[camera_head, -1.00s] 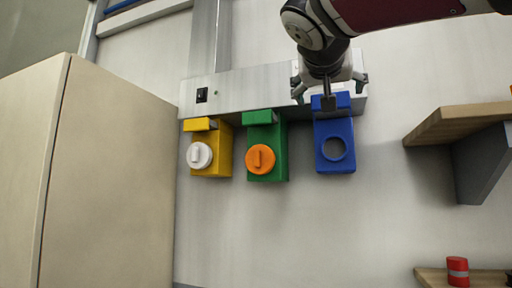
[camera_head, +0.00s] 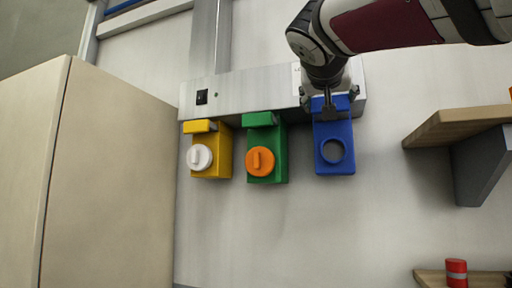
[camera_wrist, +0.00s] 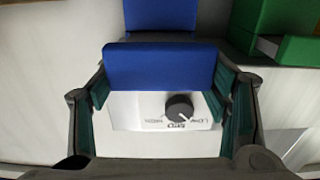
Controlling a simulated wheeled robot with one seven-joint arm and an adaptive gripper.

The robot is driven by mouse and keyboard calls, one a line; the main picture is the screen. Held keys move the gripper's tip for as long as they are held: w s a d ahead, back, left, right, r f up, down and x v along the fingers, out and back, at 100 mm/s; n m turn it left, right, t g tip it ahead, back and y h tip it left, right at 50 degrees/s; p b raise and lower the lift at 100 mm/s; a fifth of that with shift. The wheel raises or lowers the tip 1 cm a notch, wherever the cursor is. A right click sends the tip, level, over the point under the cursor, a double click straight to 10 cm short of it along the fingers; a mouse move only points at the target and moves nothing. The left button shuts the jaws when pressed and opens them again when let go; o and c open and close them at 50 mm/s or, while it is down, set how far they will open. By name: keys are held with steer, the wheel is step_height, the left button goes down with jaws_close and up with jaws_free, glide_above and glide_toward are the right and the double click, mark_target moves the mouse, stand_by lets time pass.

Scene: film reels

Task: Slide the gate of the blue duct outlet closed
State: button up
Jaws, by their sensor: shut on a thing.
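The blue duct outlet (camera_head: 334,133) hangs from the metal duct, with a round opening facing out at its lower part. Its gate has a wide blue handle plate (camera_head: 342,102) at the top, partly hidden by my gripper (camera_head: 330,98). In the wrist view, my gripper (camera_wrist: 163,76) has one teal-padded finger at each end of the blue handle plate (camera_wrist: 160,67). The fingers are shut on the plate's two ends. Part of the blue outlet (camera_wrist: 160,15) shows beyond the plate.
A green outlet (camera_head: 279,145) with an orange cap and a yellow outlet (camera_head: 224,150) with a white cap hang to the left. A wooden shelf (camera_head: 455,122) juts out at right; a tall cabinet (camera_head: 110,170) stands left.

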steer(key=x, duration=0.3)
steer(key=shift+w+b, duration=0.1)
steer(key=shift+b, duration=0.3)
steer(key=o, duration=1.7)
steer(key=v, duration=1.2)
